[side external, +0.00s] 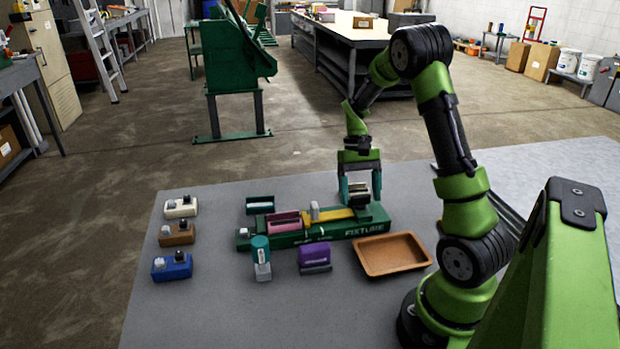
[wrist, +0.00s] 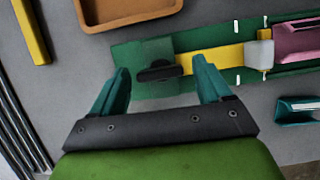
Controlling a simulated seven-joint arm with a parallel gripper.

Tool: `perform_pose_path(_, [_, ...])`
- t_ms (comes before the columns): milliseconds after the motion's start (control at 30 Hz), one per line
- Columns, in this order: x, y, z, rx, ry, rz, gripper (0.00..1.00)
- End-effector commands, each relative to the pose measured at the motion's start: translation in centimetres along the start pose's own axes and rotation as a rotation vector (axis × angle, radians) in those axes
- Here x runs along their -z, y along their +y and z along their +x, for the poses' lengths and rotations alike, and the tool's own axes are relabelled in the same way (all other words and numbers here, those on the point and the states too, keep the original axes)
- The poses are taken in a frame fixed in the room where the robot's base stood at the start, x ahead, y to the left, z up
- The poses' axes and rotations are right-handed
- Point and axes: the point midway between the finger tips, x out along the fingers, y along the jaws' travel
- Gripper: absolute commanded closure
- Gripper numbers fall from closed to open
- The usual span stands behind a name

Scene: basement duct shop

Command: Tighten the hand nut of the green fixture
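The green fixture (side external: 335,229), lettered "FIXTURE", lies flat on the grey table; it also shows in the wrist view (wrist: 150,48). A yellow bar (wrist: 228,56) runs along it to a pink block (wrist: 298,40), with a light grey piece (wrist: 259,53) between them. The dark hand nut (wrist: 157,71) is at the fixture's right end in the side view, at the end of the yellow bar. My gripper (side external: 360,187) is open, its teal fingers pointing down over that end. In the wrist view the fingertips (wrist: 160,66) lie either side of the nut, with gaps; contact is not visible.
An orange-brown tray (side external: 365,262) sits close in front of the fixture. A purple block (side external: 314,258), a teal-topped piece (side external: 261,258) and a dark teal block (side external: 260,204) stand near it. Blue (side external: 172,268), brown (side external: 177,235) and white (side external: 181,208) blocks line the left side.

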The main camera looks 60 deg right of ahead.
Motion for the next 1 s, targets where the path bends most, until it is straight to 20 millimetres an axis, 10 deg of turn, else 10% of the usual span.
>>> perform_pose_path(467, [0.1,0.0,-1.6,-0.001,0.002,-0.003,0.19])
perform_pose_path(1000, [0.1,0.0,-14.0,-0.001,0.004,-0.001,0.19])
